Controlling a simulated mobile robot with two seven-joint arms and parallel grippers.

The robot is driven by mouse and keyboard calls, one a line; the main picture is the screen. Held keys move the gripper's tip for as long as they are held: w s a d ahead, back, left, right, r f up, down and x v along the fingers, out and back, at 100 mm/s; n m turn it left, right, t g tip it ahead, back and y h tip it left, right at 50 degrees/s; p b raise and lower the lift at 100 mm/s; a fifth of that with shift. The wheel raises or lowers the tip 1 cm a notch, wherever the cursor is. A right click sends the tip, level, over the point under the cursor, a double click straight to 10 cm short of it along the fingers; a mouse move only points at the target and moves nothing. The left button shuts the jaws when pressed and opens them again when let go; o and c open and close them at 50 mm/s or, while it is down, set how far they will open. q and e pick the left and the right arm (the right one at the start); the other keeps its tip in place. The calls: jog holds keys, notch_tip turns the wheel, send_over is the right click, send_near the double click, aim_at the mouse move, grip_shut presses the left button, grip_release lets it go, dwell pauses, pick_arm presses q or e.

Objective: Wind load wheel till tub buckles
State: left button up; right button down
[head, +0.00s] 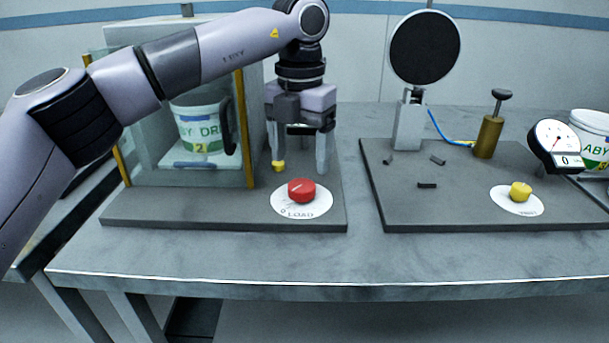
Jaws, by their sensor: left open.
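The red load wheel (302,190) sits on a white dial marked LOAD, at the front right of a dark base plate (180,208). A white tub (201,128) with green print stands upright inside a clear-walled press case (162,150) on that plate. The tub's wall looks straight; its lower front carries a yellow-green mark. My left gripper (300,168) points down, open and empty, just behind and above the red wheel, its fingers apart. A small yellow knob (278,166) shows by its left finger. My right gripper is not in view.
A second plate (400,205) at the right bears a round black disc (425,48), a brass plunger (488,135), a yellow knob (520,191), a gauge (553,142) and small dark pieces. Another tub (592,140) stands at the right edge. The bench front (300,258) is clear.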

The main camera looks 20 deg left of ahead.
aim_at(300, 185)
pick_arm(q)
notch_tip(300, 185, down, 6)
jog(key=shift+s, duration=0.1)
jog(key=c, duration=1.1)
